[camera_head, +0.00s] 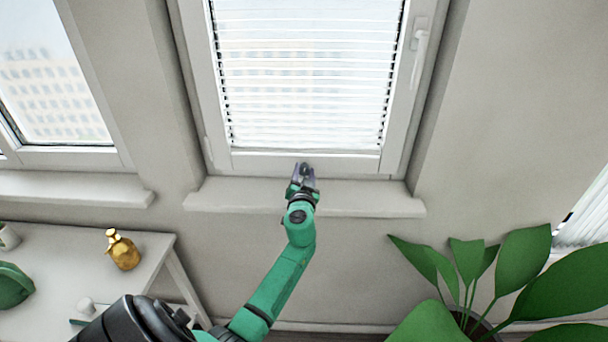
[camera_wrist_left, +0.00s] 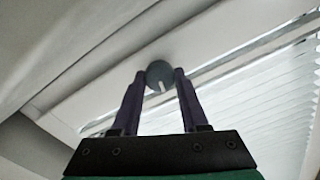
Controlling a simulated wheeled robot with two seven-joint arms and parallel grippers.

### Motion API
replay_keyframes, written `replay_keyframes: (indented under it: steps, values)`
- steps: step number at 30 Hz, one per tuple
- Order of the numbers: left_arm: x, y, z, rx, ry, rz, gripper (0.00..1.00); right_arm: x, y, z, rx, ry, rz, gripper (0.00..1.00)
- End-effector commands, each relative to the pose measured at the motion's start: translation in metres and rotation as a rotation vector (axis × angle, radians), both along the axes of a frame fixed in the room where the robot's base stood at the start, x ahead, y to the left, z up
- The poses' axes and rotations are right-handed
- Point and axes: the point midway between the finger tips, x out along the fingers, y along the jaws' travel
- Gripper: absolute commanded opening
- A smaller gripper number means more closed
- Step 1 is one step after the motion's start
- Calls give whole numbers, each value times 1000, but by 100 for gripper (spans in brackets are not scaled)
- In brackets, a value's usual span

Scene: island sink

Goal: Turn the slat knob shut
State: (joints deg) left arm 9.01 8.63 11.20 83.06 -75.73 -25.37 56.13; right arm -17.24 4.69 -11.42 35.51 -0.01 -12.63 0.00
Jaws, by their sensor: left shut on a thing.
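The slat knob (camera_wrist_left: 159,74) is a round grey knob with a short white mark, on the white lower frame of the window with the blinds. My left gripper (camera_wrist_left: 160,85) has one finger on each side of it and is shut on it. In the head view the knob (camera_head: 304,168) shows small between the fingertips of my left gripper (camera_head: 303,173), just above the sill. The slats (camera_head: 305,85) hang above the knob, with thin gaps between them and a faint building showing through. My right gripper is not in view.
The window sill (camera_head: 370,200) runs under the gripper. A window handle (camera_head: 419,55) is on the right of the frame. A white table (camera_head: 60,240) with a gold bottle (camera_head: 122,250) stands at the lower left. A large green plant (camera_head: 525,262) fills the lower right.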

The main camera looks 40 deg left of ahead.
Motion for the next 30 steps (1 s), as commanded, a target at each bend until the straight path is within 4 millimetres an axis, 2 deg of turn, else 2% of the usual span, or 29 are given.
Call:
replay_keyframes:
  steps: [13,30]
  values:
    - [1,-1,-2,331,251,0,0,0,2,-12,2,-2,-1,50]
    - [1,-2,-2,763,579,-1,0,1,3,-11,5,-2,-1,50]
